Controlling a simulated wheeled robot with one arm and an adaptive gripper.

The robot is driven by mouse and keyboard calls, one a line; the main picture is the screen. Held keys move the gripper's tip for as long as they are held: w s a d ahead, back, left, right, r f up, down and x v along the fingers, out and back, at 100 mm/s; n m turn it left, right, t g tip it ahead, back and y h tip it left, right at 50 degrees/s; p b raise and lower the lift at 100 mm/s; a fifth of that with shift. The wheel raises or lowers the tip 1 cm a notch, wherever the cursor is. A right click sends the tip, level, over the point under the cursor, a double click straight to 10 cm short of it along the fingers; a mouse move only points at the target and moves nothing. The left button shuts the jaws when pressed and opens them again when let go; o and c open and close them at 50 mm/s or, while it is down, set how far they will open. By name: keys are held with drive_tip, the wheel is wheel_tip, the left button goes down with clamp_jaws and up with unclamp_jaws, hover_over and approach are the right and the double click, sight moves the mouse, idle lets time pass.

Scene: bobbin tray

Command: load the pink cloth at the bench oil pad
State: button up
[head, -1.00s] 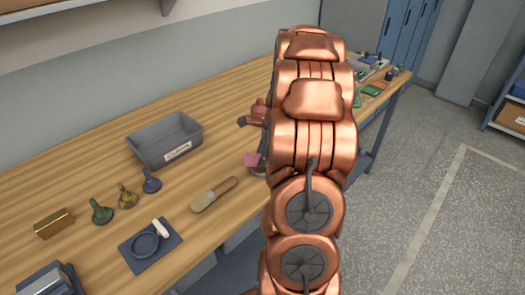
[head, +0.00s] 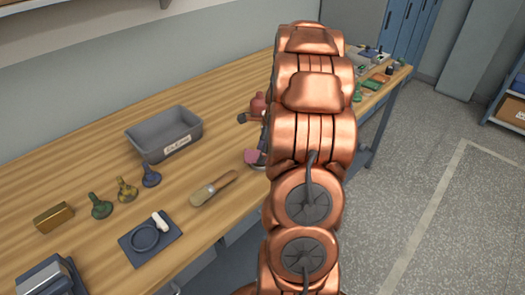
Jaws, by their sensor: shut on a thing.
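The pink cloth (head: 251,156) is a small pink patch at the left edge of my copper arm, low over the bench. A dark part of my gripper (head: 264,146) shows just beside it; the rest is hidden behind the arm. My gripper is shut on the cloth. A dark, rounded piece (head: 260,165) shows just below the cloth; I cannot tell whether it is the oil pad, or whether the cloth touches it.
A reddish object (head: 258,105) stands just behind. A grey labelled bin (head: 166,157), a wooden-handled brush (head: 213,188), several small bobbin-like pieces (head: 127,190), a gold block (head: 54,217) and a blue mat (head: 133,257) with a ring lie left. Bare wood lies between them.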

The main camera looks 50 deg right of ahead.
drive_tip(key=shift+f, duration=0.6)
idle(1.6)
drive_tip(key=shift+r, duration=0.15)
drive_tip(key=shift+r+p, duration=1.5)
drive_tip(key=shift+r, duration=1.95)
